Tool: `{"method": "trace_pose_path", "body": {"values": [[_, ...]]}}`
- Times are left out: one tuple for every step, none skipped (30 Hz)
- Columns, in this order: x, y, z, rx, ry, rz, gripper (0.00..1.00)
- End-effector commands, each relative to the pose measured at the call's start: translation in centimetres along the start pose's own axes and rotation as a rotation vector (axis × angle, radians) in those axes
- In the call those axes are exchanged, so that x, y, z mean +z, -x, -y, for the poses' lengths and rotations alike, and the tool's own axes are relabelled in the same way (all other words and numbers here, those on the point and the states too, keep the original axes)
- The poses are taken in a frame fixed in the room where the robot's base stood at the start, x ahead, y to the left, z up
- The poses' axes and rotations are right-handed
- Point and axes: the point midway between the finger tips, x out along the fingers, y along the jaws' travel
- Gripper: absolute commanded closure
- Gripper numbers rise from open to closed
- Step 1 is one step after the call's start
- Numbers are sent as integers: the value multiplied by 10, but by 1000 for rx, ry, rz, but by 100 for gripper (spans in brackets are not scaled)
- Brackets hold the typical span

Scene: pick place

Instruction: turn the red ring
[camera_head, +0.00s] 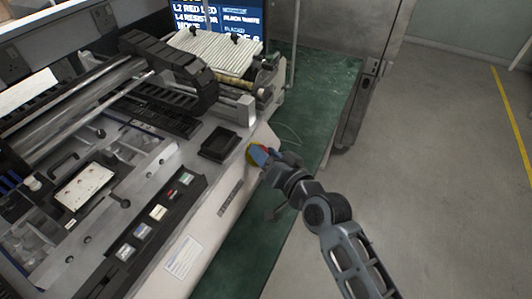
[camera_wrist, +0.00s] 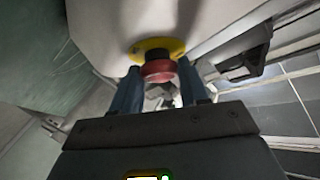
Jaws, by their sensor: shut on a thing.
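The red ring (camera_wrist: 158,70) is a round red knob in front of a yellow round plate (camera_wrist: 157,46) on the pale machine panel. In the wrist view my gripper (camera_wrist: 160,80) has its two blue fingers on either side of the red ring, shut on it. In the head view my gripper (camera_head: 262,156) reaches the machine's front right corner.
The large machine (camera_head: 225,200) fills the left, with a row of coloured buttons (camera_head: 158,212) and a black tray (camera_head: 219,146) on top. A screen (camera_head: 222,18) stands behind. A green surface (camera_head: 315,90) lies beside the machine. The grey floor (camera_head: 445,150) at right is clear.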

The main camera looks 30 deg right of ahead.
Motion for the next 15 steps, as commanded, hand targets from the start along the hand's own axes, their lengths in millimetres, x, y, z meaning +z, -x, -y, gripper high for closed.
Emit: {"method": "trace_pose_path", "body": {"values": [[1, 0, 0, 0, 0, 2, 53], [1, 0, 0, 0, 0, 1, 51], [1, 0, 0, 0, 0, 1, 47], [0, 0, 0, 0, 0, 1, 44], [0, 0, 0, 0, 0, 1, 41], [0, 0, 0, 0, 0, 1, 37], [0, 0, 0, 0, 0, 1, 34], [0, 0, 0, 0, 0, 1, 31], [0, 0, 0, 0, 0, 1, 31], [0, 0, 0, 0, 0, 1, 31], [0, 0, 0, 0, 0, 1, 31], [0, 0, 0, 0, 0, 0, 31], [0, 0, 0, 0, 0, 0, 31], [0, 0, 0, 0, 0, 0, 31], [0, 1, 0, 0, 0, 0, 31]]}}
